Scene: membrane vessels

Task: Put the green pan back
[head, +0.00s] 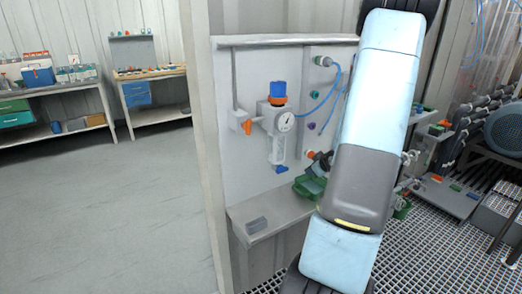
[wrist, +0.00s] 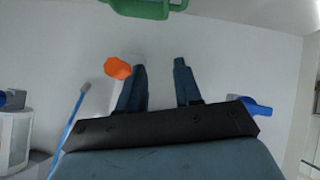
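The green pan (head: 309,187) is just left of my arm in the head view, above the right end of the small grey shelf. My arm partly covers it. A green thing that looks like the pan (wrist: 140,8) shows at the top edge of the wrist view, cut off by the frame. My gripper (wrist: 160,68) has its two dark fingers apart with nothing between them. The green thing is beyond the fingertips, apart from them.
A grey panel carries a pressure gauge (head: 286,122) with a blue knob, and a blue hose (head: 325,103). An orange knob (wrist: 118,68) is beside the left finger. Open floor lies left.

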